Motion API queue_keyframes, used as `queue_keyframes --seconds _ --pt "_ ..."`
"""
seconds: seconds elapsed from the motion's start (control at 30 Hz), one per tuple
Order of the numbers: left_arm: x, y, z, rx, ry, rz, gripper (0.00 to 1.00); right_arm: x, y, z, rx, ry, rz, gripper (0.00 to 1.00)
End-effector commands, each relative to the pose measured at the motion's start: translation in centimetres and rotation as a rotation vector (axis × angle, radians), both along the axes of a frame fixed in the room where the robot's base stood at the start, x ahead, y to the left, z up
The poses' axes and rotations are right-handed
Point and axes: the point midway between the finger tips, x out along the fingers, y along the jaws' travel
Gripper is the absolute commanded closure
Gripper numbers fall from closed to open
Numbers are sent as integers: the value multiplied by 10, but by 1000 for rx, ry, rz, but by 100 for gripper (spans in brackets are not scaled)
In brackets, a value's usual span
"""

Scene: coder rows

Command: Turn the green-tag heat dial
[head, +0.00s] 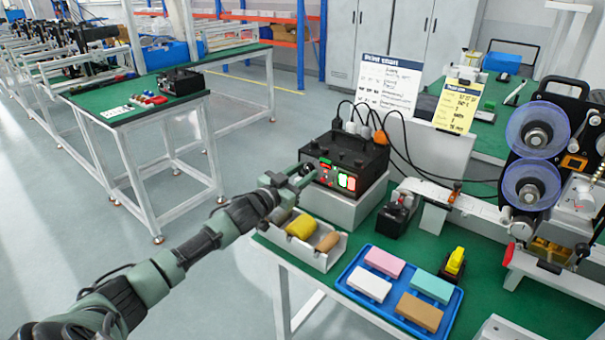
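The black heat control box (360,158) stands on a pale block near the left end of the green workbench. A dark round dial (308,170) shows at the panel's left side, partly covered by my gripper. My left gripper (303,178) reaches in from the left with its fingertips at this dial. Whether the fingers touch or clamp the dial is too small to tell. My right gripper is not in view.
Below my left gripper, a white bin (322,262) holds yellow and brown pieces. A blue tray (350,268) with several coloured blocks lies in front. Cables rise behind the box. A black-based device (393,220) and a machine with purple reels (532,185) stand to the right.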

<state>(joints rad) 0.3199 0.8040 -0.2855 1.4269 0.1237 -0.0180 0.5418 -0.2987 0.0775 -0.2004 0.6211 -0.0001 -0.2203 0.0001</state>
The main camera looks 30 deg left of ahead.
Motion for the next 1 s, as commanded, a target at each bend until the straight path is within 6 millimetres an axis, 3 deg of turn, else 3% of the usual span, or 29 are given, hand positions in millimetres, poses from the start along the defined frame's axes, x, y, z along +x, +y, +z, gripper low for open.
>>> queue_keyframes --seconds 0.07,0.2,0.57,1.0 --pt "0 0 0 0 0 0 65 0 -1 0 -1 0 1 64" --pt "0 0 0 0 0 0 100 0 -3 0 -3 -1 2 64" --pt "0 0 0 48 -4 0 100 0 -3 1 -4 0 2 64" --pt "0 0 0 357 -28 0 100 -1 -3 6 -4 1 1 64"
